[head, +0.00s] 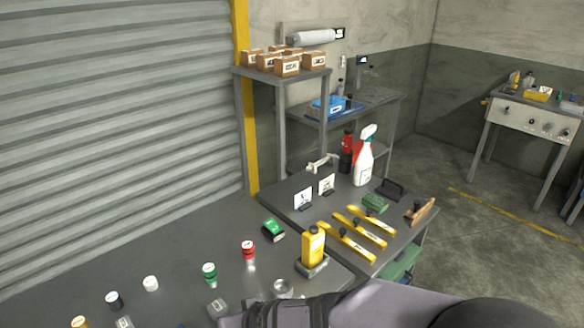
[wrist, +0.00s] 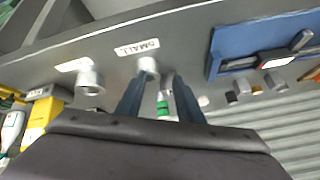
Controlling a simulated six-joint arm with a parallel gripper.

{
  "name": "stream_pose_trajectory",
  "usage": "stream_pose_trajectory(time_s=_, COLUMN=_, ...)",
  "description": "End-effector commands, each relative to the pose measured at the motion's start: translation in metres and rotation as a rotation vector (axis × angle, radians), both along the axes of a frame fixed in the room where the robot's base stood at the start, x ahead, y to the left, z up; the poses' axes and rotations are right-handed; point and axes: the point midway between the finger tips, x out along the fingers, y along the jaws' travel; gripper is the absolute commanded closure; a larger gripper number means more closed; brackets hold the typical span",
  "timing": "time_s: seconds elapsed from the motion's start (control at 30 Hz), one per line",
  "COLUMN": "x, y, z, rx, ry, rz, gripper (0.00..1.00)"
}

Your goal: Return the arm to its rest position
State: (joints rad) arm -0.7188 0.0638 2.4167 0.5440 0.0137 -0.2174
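My gripper (wrist: 160,92) shows in the wrist view as two dark blue fingers. They stand apart, and I see nothing held between them. A green-and-white container (wrist: 163,105) shows in the gap, seemingly beyond the fingers. A dark wrist part covers the lower middle of that view. In the head view, dark and grey parts of my arm fill the bottom edge. The fingertips cannot be made out there.
The bench holds a yellow bottle (head: 313,245), a red-capped jar (head: 248,250), a green-capped jar (head: 209,272) and a green box (head: 273,230). Behind stand yellow bars (head: 347,243) and a spray bottle (head: 364,160). The wrist view shows a blue tray (wrist: 228,45) and metal cup (wrist: 91,82).

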Motion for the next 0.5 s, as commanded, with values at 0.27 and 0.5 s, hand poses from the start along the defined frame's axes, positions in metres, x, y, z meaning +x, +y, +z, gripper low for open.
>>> stream_pose_trajectory(time_s=0.27, x=-0.013, y=-0.135, z=-0.024, rx=-0.149, ry=0.237, rz=-0.155, gripper=0.67)
stream_pose_trajectory(time_s=0.5, x=-0.063, y=-0.238, z=-0.034, rx=-0.276, ry=0.455, rz=-0.304, gripper=0.67)
